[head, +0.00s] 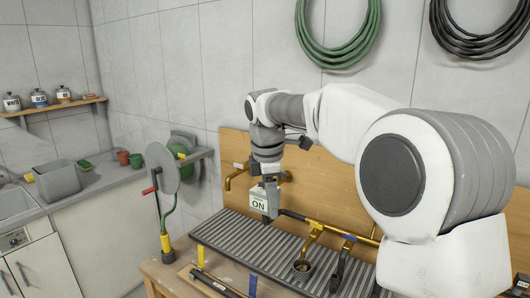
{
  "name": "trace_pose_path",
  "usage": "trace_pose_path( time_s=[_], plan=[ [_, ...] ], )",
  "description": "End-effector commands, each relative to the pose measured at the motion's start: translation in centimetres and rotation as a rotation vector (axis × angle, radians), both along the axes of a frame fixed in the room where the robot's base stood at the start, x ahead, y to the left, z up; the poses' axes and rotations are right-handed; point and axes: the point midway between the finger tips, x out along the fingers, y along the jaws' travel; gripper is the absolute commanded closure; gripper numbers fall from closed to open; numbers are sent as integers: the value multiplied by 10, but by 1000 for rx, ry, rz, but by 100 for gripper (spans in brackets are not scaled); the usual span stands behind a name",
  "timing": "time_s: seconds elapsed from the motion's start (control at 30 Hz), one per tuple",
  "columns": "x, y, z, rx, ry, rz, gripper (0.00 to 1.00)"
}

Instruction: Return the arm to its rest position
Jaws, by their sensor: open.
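My arm reaches in from the right side of the head view, bends at the elbow and points down toward the bench. My gripper (269,216) hangs low over the back of a grey ribbed tray (225,232). It is open, though its far finger is hard to make out. A small pale sign reading "ON" (258,204) shows right beside the fingers. I cannot tell whether they touch it. Part of the wall fittings behind is hidden by my wrist.
Brass taps (312,236) stand along the wooden backboard (340,203), close right of my gripper. A green coiled hose (303,35) and a black one (437,30) hang on the wall above. A round grey disc on a stand (162,168) is left. The air between disc and gripper is free.

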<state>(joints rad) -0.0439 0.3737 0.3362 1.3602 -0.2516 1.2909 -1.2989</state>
Motion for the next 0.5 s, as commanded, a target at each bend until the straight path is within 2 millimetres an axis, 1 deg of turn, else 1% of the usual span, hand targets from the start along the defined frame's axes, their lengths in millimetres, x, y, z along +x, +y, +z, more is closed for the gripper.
trace_pose_path(
  time_s=[0.03, 0.2, 0.37, 0.5],
  plan=[
    [-12, -7, 8, 4, -21, -55, 35],
    [-48, -26, 24, 34, -75, -257, 35],
    [-85, -46, 33, 78, -127, -452, 35],
    [-118, -63, 37, 127, -170, -626, 35]
  ],
)
